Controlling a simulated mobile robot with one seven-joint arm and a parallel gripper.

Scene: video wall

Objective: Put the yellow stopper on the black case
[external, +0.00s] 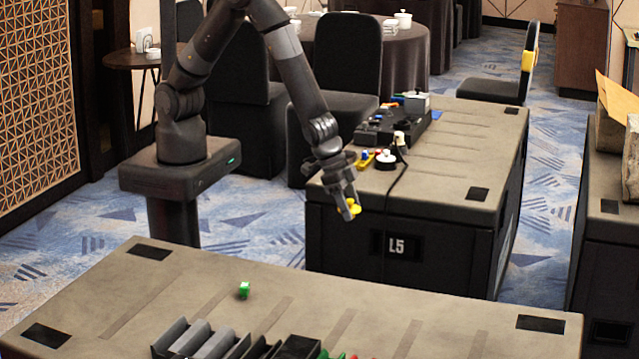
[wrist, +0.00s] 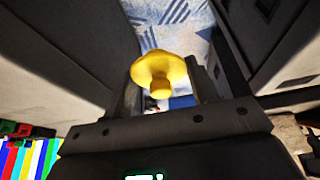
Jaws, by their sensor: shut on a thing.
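My gripper (external: 347,208) is shut on the yellow stopper (external: 354,206), with the fingers pointing down. In the wrist view the stopper (wrist: 160,72) has a broad round cap and a narrower stem, and sits between the two fingers. Carpet shows beyond it. In the external view the stopper overlaps the front face of the black case (external: 460,262) marked L5, which has a grey-brown top. A second such case (external: 400,325) stands in the foreground. I cannot tell which case the task means. The stopper appears apart from both.
The L5 case carries a black device (external: 392,127), a white round object (external: 386,157) and a cable. Its right top is clear. Black chairs (external: 347,62) stand behind.

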